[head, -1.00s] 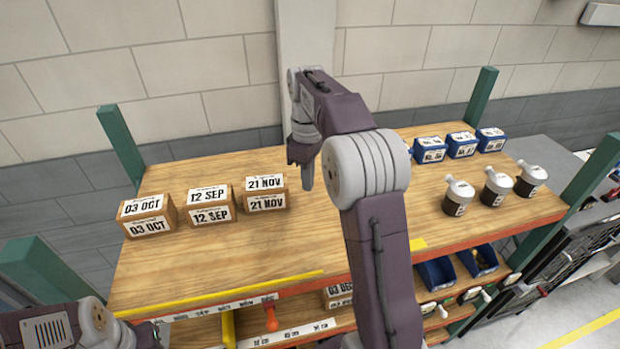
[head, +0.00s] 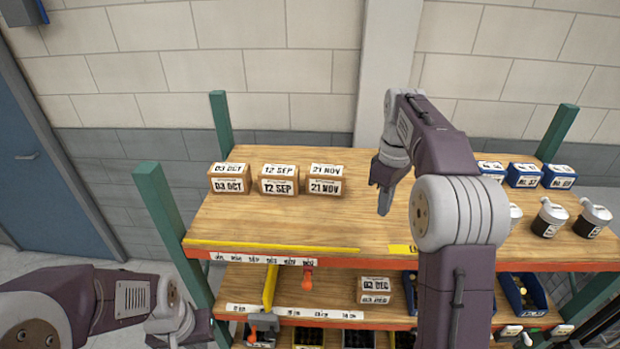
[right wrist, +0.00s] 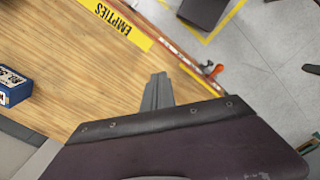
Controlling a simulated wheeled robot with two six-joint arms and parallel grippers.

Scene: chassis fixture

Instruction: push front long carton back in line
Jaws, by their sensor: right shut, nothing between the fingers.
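Three brown cartons with white date labels stand in a side-by-side row on the wooden top shelf (head: 290,222): 03 OCT (head: 230,178), 12 SEP (head: 278,179) and 21 NOV (head: 325,180). I cannot tell which one is the front long carton. My right gripper (head: 384,203) points down over the shelf, to the right of the 21 NOV carton and apart from it. It is shut and empty; its fingers also show in the right wrist view (right wrist: 158,92). My left gripper (head: 190,333) is low at the lower left, below the top shelf; its jaws are unclear.
Blue labelled boxes (head: 524,175) and grey-capped bottles (head: 549,217) stand at the right, partly behind my right arm. A yellow strip (head: 270,248) runs along the front edge. Green posts (head: 160,205) mark the corners. Another carton (head: 375,290) sits on the lower shelf.

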